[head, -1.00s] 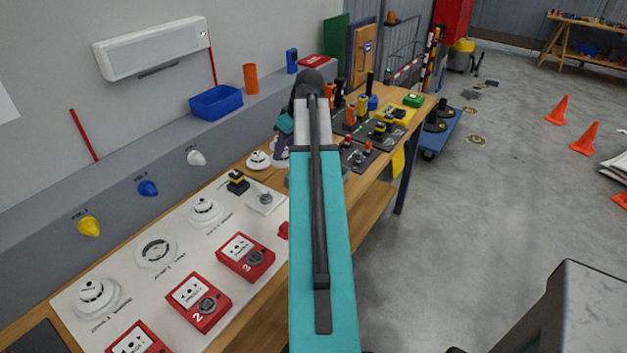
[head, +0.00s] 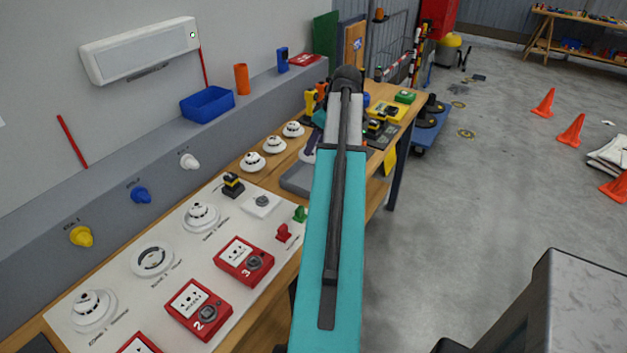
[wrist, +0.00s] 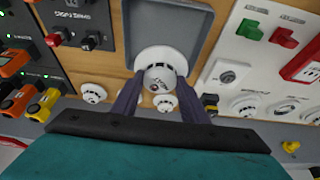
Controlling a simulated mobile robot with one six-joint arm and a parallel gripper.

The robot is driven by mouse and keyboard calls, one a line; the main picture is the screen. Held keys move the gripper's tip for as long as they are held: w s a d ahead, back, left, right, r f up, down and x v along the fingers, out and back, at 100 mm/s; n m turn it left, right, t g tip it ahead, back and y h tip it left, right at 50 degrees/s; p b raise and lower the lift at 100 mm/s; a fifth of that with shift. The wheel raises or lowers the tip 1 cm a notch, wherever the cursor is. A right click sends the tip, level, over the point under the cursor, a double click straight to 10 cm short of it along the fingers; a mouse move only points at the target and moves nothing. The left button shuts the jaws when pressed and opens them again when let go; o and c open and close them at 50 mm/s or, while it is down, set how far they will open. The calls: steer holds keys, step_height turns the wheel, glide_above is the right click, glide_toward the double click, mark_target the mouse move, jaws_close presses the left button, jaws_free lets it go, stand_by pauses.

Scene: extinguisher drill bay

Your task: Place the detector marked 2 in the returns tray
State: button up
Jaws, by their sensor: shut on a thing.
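My gripper (wrist: 159,79) is shut on a white round detector (wrist: 160,58), held between its dark purple fingers. The mark on this detector is too small to read surely. In the wrist view the detector overlaps the near edge of a shallow grey tray (wrist: 165,18); I cannot tell its height above it. In the head view the grey tray (head: 296,181) lies on the wooden bench, partly hidden by my teal arm. The held detector (head: 308,154) shows just left of the arm, above the tray's far side.
White detectors (head: 273,145) stand in a row on the wood left of the tray. A white panel (head: 225,215) with red call points (head: 198,308) and fixed detectors lies nearer. Black control boxes (wrist: 87,25) flank the tray's other side. A blue bin (head: 208,104) sits on the ledge.

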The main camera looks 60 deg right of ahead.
steer(key=shift+f+p, duration=0.9)
steer(key=shift+f, duration=2.15)
steer(key=shift+f, duration=0.15)
steer(key=shift+f+p, duration=0.55)
steer(key=shift+f, duration=1.2)
steer(key=shift+f, duration=0.15)
steer(key=o, duration=1.1)
steer(key=shift+s+r, duration=0.1)
steer(key=shift+r, duration=0.2)
steer(key=shift+b+v, duration=1.4)
steer(key=shift+v, duration=4.45)
